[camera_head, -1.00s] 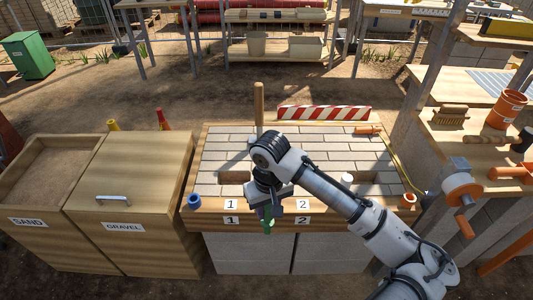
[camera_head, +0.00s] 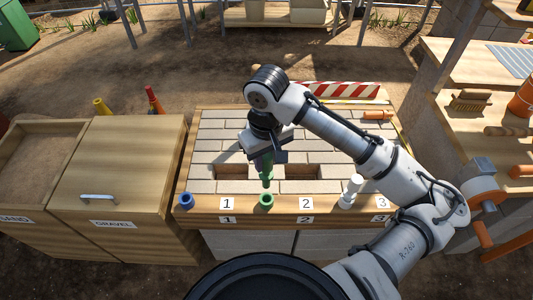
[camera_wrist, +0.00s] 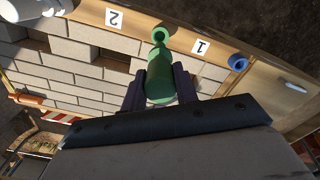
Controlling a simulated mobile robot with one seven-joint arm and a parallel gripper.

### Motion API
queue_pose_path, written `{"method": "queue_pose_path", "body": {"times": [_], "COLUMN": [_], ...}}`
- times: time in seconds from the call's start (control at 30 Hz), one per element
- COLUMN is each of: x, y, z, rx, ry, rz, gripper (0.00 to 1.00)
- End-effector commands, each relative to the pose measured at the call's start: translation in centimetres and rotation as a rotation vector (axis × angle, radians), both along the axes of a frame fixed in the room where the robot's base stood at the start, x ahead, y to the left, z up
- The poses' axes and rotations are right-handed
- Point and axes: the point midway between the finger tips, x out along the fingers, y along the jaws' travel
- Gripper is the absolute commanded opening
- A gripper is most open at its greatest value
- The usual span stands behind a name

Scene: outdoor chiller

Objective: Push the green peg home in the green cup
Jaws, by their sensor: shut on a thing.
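My gripper (camera_head: 266,157) is shut on the green peg (camera_head: 267,174), which points down, roughly upright, over the front of the brick-topped bench. The peg also shows between the jaws in the wrist view (camera_wrist: 160,78). The green cup (camera_head: 266,201) stands on the wooden front strip between labels 1 and 2. Its dark opening shows in the wrist view (camera_wrist: 159,34), just beyond the peg's end. The peg's lower end is outside the cup, slightly behind and above it; the exact gap is hard to tell.
A blue cup (camera_head: 186,200) stands left of label 1. A white peg-like piece (camera_head: 351,189) stands between labels 2 and 3, near my arm. The brick top (camera_head: 220,131) has dark gaps behind the cups. A striped red-and-white bar (camera_head: 333,90) lies at the back.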

Motion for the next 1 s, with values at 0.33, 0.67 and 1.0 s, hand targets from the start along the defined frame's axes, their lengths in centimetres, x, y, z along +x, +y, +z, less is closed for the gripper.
{"method": "queue_pose_path", "body": {"times": [0.33,0.67,1.0], "x": [-0.1,-0.1,-0.1], "y": [-0.1,-0.1,-0.1], "z": [-0.9,-4.9,-5.9], "rx": [0.001,0.002,-0.001], "ry": [0.001,0.000,-0.001], "rz": [0.018,0.016,0.017], "gripper": [0.00,0.00,0.00]}}
